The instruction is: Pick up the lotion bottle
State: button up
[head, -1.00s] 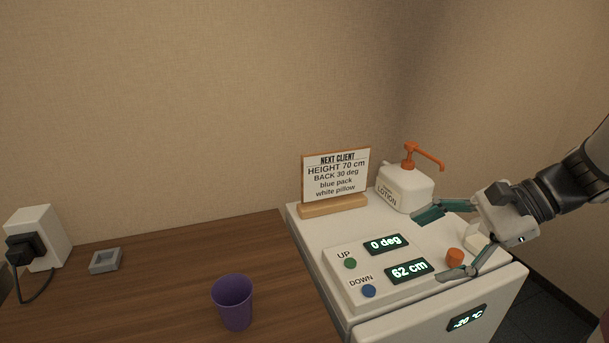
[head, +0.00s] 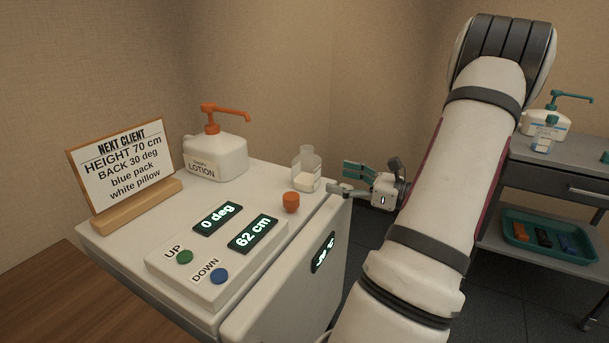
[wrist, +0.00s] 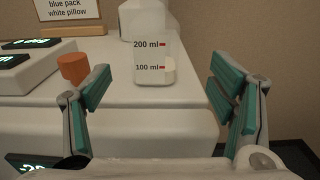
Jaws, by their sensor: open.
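The lotion bottle (head: 216,160) is white with an orange pump and a LOTION label. It stands upright at the back of the white cabinet top, right of the sign. In the wrist view only part of a white bottle (wrist: 130,20) shows at the top, behind a clear bottle. My gripper (head: 343,178) is open and empty at the cabinet's right edge, to the right of the lotion bottle and apart from it. In the wrist view my fingers (wrist: 158,88) are spread, with the clear bottle ahead between them.
The clear bottle (head: 307,167), marked 100 and 200 ml in the wrist view, and an orange cap (head: 291,202) stand near my gripper. The sign (head: 122,165) and button panel (head: 215,250) are left. A teal-pump bottle (head: 541,126) is on the trolley (head: 555,160).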

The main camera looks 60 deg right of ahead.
aim_at(319, 173)
jog(key=w, duration=0.4)
jog(key=shift+w+a+b, duration=0.15)
jog(key=shift+a+b, duration=0.05)
jog(key=shift+b, duration=0.15)
jog(key=shift+w+a+r+b, duration=0.15)
jog(key=shift+w+b, duration=0.15)
jog(key=shift+w, duration=0.6)
jog(key=shift+w+a+f+b, duration=0.1)
jog(key=shift+w+a+b, duration=0.15)
jog(key=shift+w, duration=0.6)
jog(key=shift+w+a+r+b, duration=0.1)
jog(key=shift+w+b, duration=0.25)
jog(key=shift+w, duration=0.55)
jog(key=shift+c, duration=0.6)
jog(key=c, duration=1.2)
